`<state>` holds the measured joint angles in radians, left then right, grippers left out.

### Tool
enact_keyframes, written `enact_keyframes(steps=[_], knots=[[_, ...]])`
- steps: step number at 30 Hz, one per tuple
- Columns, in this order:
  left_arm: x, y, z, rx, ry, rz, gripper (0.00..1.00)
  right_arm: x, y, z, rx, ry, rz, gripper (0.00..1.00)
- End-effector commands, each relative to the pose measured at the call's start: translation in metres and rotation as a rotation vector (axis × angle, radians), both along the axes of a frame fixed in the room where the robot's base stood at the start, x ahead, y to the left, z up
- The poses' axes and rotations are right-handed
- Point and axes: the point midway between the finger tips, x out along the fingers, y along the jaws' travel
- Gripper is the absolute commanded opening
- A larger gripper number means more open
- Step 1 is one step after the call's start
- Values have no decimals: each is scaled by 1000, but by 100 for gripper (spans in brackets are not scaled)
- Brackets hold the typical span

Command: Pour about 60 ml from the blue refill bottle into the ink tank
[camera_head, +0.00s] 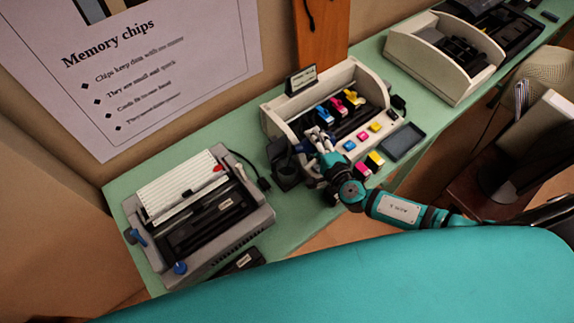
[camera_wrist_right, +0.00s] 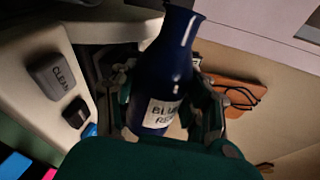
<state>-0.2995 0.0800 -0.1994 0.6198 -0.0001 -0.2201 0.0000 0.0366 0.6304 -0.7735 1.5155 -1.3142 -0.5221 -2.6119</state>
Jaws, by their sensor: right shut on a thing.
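My right gripper (camera_head: 318,143) is at the front left of the open printer in the head view. It is shut on the dark blue refill bottle (camera_wrist_right: 168,75), with one finger on each side of it in the right wrist view. Inside the printer, blue (camera_head: 322,114), pink (camera_head: 337,106) and yellow (camera_head: 352,97) ink parts stand in a row; which is the ink tank is unclear. My left gripper is not in view.
The cream printer (camera_head: 276,122) has coloured buttons along its front. A black stand (camera_head: 285,167) is left of my gripper, and small ink boxes (camera_head: 374,160) are at the table's front edge. A dot-matrix printer (camera_head: 207,215) stands left; another cream machine (camera_head: 425,60) stands right.

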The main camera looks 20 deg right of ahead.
Motion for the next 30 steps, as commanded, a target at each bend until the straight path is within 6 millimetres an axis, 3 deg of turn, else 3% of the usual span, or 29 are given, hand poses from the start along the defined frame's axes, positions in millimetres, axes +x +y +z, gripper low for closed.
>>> enact_keyframes(steps=[30], knots=[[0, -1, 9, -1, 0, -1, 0, 1, -3, -2, -68, -7, 0, 10]])
